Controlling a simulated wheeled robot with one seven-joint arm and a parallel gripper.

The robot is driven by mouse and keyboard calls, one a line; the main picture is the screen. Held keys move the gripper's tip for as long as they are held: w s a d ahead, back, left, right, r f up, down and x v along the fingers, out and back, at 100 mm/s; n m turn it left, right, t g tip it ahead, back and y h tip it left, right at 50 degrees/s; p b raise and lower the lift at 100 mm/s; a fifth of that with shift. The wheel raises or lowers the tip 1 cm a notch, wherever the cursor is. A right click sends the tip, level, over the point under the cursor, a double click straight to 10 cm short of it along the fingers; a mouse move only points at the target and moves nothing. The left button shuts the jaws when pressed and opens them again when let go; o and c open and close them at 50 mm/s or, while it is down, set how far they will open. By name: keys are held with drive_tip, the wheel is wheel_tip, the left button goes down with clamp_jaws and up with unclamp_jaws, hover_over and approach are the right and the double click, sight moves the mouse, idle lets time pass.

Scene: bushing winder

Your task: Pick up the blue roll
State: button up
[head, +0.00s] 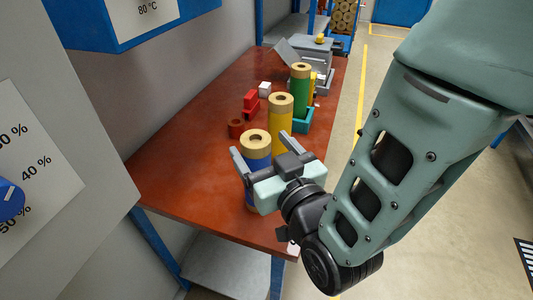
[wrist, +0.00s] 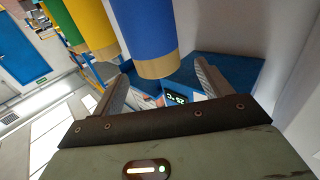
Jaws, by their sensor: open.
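The blue roll (head: 257,150) stands upright near the front of the red-brown table, with a tan core end on top. My gripper (head: 262,147) is open at the roll, and its body hides much of the roll's lower part. In the wrist view the blue roll (wrist: 142,35) comes down between the two spread fingers of my gripper (wrist: 162,84). I cannot tell whether either finger touches it. A yellow roll (head: 280,122) and a green roll (head: 300,88) stand behind it in a row.
The red-brown table (head: 190,165) is clear to the left of the rolls. Red blocks (head: 251,103), a brown ring (head: 236,128), a white cube (head: 265,89) and a teal holder (head: 303,118) lie close by. A grey machine (head: 308,58) stands at the far end. A grey cabinet (head: 90,90) is at left.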

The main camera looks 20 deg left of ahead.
sight(249, 131)
drive_tip(key=p+x, duration=0.1)
drive_tip(key=x, duration=0.2)
drive_tip(key=p+x, duration=0.1)
drive_tip(key=x, duration=0.1)
drive_tip(key=shift+w+a+f+p, duration=0.15)
drive_tip(key=shift+w+f+p, duration=0.15)
drive_tip(key=shift+w, duration=0.05)
drive_tip(key=c, duration=1.5)
drive_tip(key=shift+c, duration=0.9)
drive_tip(key=shift+r, duration=0.1)
